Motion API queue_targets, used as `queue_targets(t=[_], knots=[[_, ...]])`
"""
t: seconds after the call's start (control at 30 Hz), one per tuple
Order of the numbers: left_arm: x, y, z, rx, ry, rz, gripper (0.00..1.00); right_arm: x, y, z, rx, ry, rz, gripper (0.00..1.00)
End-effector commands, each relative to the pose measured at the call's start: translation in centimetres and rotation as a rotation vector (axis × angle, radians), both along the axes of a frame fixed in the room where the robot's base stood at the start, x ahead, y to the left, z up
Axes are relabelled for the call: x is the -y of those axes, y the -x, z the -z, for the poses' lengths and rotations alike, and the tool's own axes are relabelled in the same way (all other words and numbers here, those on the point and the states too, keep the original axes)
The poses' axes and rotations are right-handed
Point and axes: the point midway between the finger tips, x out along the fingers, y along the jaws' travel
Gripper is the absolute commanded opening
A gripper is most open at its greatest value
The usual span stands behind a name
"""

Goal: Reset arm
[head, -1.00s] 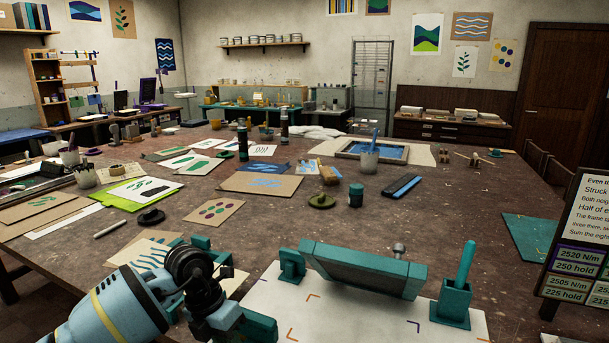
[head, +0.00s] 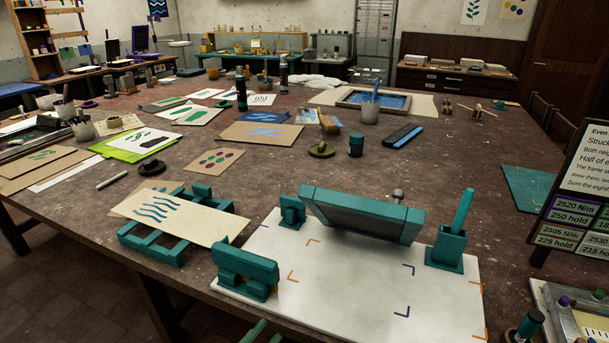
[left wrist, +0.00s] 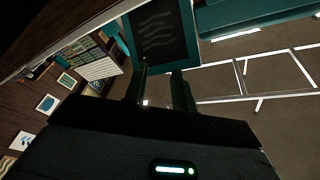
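The hinged screen (head: 362,214) is a teal frame raised at a tilt over a white baseboard (head: 345,285). A teal clamp-like block (head: 246,272) sits at the board's left front. My left gripper shows only in the left wrist view (left wrist: 161,80); its two dark fingers stand apart with nothing between them. A dark teal-edged panel with wavy lines (left wrist: 158,38) lies beyond the fingertips there; I cannot tell how far away.
A teal rack (head: 150,252) with a wavy-print sheet (head: 160,207) stands left of the board. A teal holder (head: 447,247) with an upright handle stands on its right. A sign (head: 580,190) rises at the right. Bare tabletop (head: 290,175) lies behind the screen.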

Motion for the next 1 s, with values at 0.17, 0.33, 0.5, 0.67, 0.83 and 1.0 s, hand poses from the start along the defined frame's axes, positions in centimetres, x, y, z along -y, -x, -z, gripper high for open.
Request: queue_targets(t=[0.17,0.33,0.5,0.67,0.83,1.0], knots=[[-5.9,4.2,8.1,-0.409,0.126,-0.269,0.26,0.0,0.0,0.0,0.0,-0.001,0.002,0.36],[-10.1,10.7,14.9,-0.765,0.2,-0.459,0.26,0.0,0.0,0.1,-0.001,-0.001,0.002,0.36],[-12.1,16.2,18.7,-0.996,0.239,-0.56,0.26,0.0,0.1,0.2,-0.002,0.0,0.003,0.36],[-12.7,18.5,19.8,-1.081,0.253,-0.592,0.26,0.0,0.1,0.2,-0.003,0.0,0.003,0.36],[-12.8,18.6,19.9,-1.088,0.253,-0.594,0.26,0.1,0.1,0.2,-0.003,0.0,0.003,0.36],[-12.8,18.6,19.9,-1.087,0.253,-0.593,0.26,0.1,0.1,0.2,-0.003,0.0,0.003,0.36]])
